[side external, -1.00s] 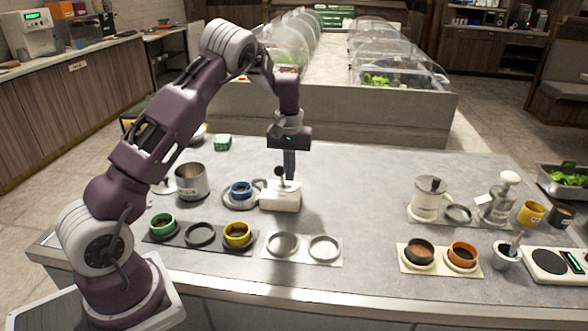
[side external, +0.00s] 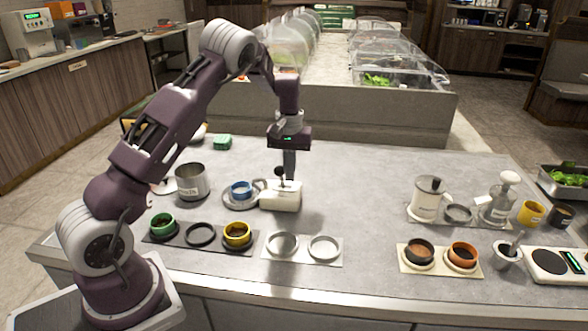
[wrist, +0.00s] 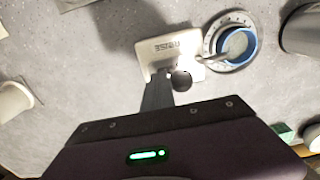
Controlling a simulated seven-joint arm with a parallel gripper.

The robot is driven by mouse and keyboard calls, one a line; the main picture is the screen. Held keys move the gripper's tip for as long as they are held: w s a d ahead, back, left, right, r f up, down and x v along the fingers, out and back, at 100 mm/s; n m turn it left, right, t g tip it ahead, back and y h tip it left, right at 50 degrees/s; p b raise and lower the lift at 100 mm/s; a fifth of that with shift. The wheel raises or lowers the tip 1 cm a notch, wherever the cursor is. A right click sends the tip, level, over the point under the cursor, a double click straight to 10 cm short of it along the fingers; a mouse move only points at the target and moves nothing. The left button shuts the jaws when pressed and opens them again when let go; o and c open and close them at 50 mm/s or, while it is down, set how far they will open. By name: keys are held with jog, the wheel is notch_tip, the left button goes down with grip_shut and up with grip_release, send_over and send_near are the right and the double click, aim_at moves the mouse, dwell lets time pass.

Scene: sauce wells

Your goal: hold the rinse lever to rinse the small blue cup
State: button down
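The small blue cup (side external: 241,188) stands upright on the round grey ring of the rinse station. It also shows in the wrist view (wrist: 237,46), its inside pale grey-blue, with a spout reaching its rim. The white rinse block (side external: 281,199) stands beside it and carries the RINSE label in the wrist view (wrist: 173,45). The rinse lever has a black knob (side external: 281,171), also in the wrist view (wrist: 181,80). My gripper (side external: 289,176) points down over the block, fingers together, right beside the knob. I cannot tell whether the fingertips touch the lever.
A metal pot (side external: 192,182) stands left of the cup. In front are a dark tray with green (side external: 163,226) and yellow (side external: 237,234) cups and a pale plate with two empty rings (side external: 323,248). More cups and dispensers stand at the right. The counter's middle is clear.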

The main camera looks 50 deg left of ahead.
jog(key=w+d, duration=0.4)
notch_tip(320, 180, up, 8)
jog(key=shift+s+a, duration=0.2)
jog(key=shift+a, duration=0.05)
dwell(0.6)
jog(key=s+d+r+m+t+h, duration=0.1)
jog(key=s+d+r+m+t, duration=0.1)
jog(key=s+d+r, duration=0.55)
jog(key=s+d+r+m+t, duration=0.1)
jog(key=s+d+r+m, duration=0.1)
jog(key=s+d+r, duration=0.5)
jog(key=s+d+f+m+t, duration=0.1)
jog(key=s+m, duration=0.1)
jog(key=s, duration=0.8)
jog(key=s+d+f+m+t+y, duration=0.1)
jog(key=s+d+m, duration=0.1)
jog(key=s, duration=0.8)
jog(key=shift+d+f+m+t, duration=0.3)
jog(key=shift+f+m, duration=0.1)
jog(key=shift+m, duration=0.1)
